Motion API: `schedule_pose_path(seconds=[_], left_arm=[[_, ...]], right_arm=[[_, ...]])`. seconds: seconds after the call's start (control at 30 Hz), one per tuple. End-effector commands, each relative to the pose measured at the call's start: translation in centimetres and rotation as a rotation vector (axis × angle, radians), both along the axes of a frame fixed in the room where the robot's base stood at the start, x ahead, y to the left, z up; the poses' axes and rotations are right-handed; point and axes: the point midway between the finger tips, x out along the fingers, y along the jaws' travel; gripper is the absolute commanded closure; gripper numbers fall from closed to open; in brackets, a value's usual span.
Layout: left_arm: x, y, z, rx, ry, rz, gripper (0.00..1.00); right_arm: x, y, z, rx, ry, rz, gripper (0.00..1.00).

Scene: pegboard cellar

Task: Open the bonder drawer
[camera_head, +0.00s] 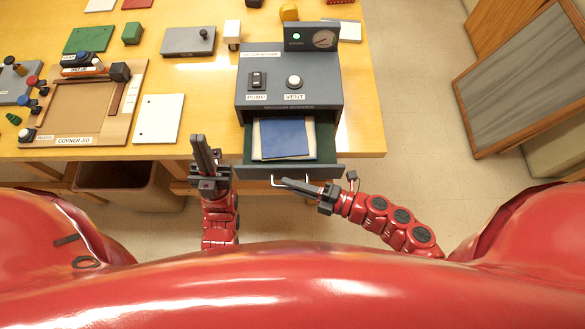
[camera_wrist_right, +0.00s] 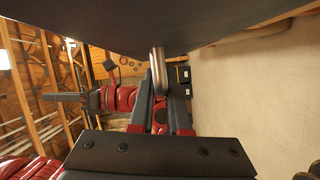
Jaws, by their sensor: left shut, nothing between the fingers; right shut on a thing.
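The vacuum bonder (camera_head: 288,82) is a dark grey box on the wooden table, with a pump switch, a vent knob and a gauge. Its drawer (camera_head: 322,145) stands pulled out toward me, with blue and cream sheets (camera_head: 283,137) visible inside. The drawer handle (camera_head: 290,183) is a pale metal bar on the drawer front; it also shows in the right wrist view (camera_wrist_right: 158,72). My right gripper (camera_head: 285,181) is shut on the handle. My left gripper (camera_head: 203,150) is shut and empty, left of the drawer and by the table's front edge.
A corner jig (camera_head: 75,128) and a white sheet (camera_head: 158,119) lie on the table to the left. A brown bin (camera_head: 130,178) stands below the table edge. A framed panel (camera_head: 525,75) leans at the far right, with bare floor before it.

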Motion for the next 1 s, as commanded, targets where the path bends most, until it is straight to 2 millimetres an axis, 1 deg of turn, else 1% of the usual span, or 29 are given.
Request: schedule_pose_path(seconds=[0.03, 0.2, 0.6, 0.63, 0.7, 0.8, 1.0], left_arm=[[0.0, 0.0, -0.2, 0.000, 0.000, 0.000, 1.00], [0.0, 0.0, -0.3, 0.000, 0.000, 0.000, 1.00], [0.0, 0.0, -0.3, 0.000, 0.000, 0.000, 1.00], [0.0, 0.0, -0.3, 0.000, 0.000, 0.000, 1.00], [0.0, 0.0, -0.3, 0.000, 0.000, 0.000, 1.00], [0.0, 0.0, -0.3, 0.000, 0.000, 0.000, 1.00], [0.0, 0.0, -0.3, 0.000, 0.000, 0.000, 1.00]], right_arm=[[-0.6, 0.0, -0.2, -0.002, 0.001, 0.001, 1.00], [-1.5, -0.1, -0.2, -0.003, 0.002, -0.001, 1.00], [-1.6, -0.1, -0.2, -0.005, 0.001, -0.003, 1.00], [-1.6, -0.1, -0.2, -0.005, 0.001, -0.003, 0.83], [-1.6, -0.1, -0.2, -0.004, 0.000, -0.003, 0.71], [-1.6, -0.1, -0.1, -0.003, -0.001, -0.002, 0.55], [-1.6, -0.1, -0.1, -0.002, -0.001, -0.002, 0.55]])
